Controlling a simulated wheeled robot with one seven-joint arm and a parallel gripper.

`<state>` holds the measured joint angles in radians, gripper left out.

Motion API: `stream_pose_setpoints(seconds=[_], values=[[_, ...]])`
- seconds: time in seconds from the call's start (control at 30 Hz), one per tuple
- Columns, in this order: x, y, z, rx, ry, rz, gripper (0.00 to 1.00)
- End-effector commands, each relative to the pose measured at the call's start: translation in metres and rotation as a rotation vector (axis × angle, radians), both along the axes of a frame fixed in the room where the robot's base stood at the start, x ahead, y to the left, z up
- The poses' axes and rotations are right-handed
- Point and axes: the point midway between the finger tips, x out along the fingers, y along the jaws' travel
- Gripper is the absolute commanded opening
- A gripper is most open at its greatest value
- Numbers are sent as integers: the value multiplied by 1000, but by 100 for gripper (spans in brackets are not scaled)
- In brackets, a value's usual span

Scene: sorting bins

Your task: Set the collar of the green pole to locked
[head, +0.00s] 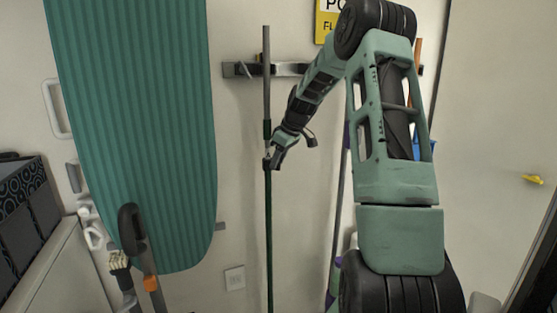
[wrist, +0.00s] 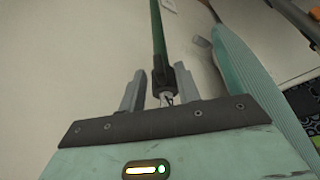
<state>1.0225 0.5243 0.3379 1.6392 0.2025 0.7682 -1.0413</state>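The green pole (head: 269,235) stands upright against the wall in the head view, with a grey upper tube (head: 266,85). In the wrist view its green shaft (wrist: 157,28) runs down to a dark collar (wrist: 162,74) with a small pale metal part below it. My gripper (head: 273,161) is at the collar's height in the head view. In the wrist view my gripper (wrist: 160,90) is open, with one grey finger on each side of the collar. A gap shows at the left finger; contact at the right finger is unclear. The collar's lock state cannot be read.
A teal ironing board (head: 140,130) hangs left of the pole. A wall rack (head: 240,69) is behind the pole's upper part. Another pole (head: 338,215) stands to the right, partly behind my arm. A dark-handled tool (head: 131,229) stands at lower left.

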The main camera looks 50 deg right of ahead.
Motion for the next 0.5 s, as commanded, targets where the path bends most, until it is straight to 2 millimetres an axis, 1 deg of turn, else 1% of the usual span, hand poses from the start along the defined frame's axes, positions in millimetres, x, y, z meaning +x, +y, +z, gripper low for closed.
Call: stream_pose_setpoints(seconds=[0.17, 0.27, 0.37, 0.5], values=[[0, 0, 1, 0, -1, -1, 33], [-2, -1, 7, -2, -2, -2, 33], [-8, -2, 19, -4, -3, -3, 33], [-19, -5, 47, -6, -4, -3, 33]])
